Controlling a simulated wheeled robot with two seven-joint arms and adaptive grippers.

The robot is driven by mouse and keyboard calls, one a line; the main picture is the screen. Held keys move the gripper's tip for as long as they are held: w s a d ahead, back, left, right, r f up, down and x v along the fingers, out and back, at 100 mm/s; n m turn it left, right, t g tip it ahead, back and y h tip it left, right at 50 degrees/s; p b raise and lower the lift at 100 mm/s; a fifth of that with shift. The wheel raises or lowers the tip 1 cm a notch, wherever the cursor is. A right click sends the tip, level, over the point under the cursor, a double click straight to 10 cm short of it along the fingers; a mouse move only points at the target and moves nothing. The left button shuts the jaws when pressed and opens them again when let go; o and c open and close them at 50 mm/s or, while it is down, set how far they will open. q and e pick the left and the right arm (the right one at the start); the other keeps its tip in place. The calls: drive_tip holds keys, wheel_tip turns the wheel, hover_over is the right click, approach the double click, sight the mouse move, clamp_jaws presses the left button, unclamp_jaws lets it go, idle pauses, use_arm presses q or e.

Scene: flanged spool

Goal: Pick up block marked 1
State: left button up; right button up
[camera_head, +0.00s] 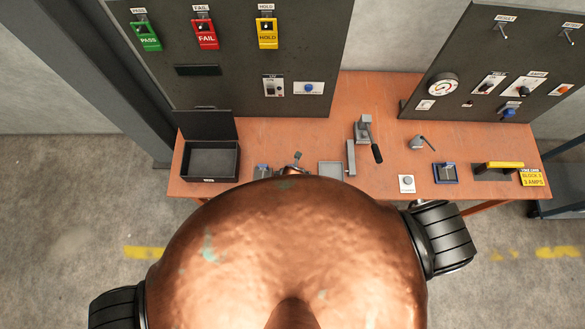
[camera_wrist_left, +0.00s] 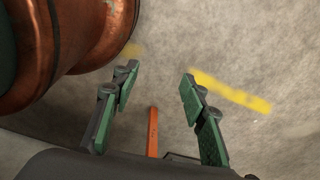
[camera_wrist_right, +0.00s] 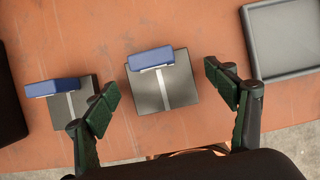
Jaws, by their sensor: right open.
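Two grey square pieces with blue bars across their upper parts and a pale stripe down the middle lie on the orange bench in the right wrist view: a left one (camera_wrist_right: 55,112) and a middle one (camera_wrist_right: 172,92). I can read no number on either, so I cannot tell which is block 1. My right gripper (camera_wrist_right: 163,96) is open and empty, its fingers spread either side of the middle piece, apart from it. My left gripper (camera_wrist_left: 160,90) is open and empty above the floor.
A grey tray (camera_wrist_right: 252,40) lies right of the pieces. Dark panels rise behind. My copper body hides part of the bench front.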

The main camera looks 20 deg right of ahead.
drive_tip(key=shift+f, duration=0.1)
drive_tip(key=c, duration=1.4)
use_arm(q)
drive_tip(key=shift+w, duration=0.4)
use_arm(e)
drive_tip(key=c, duration=0.4)
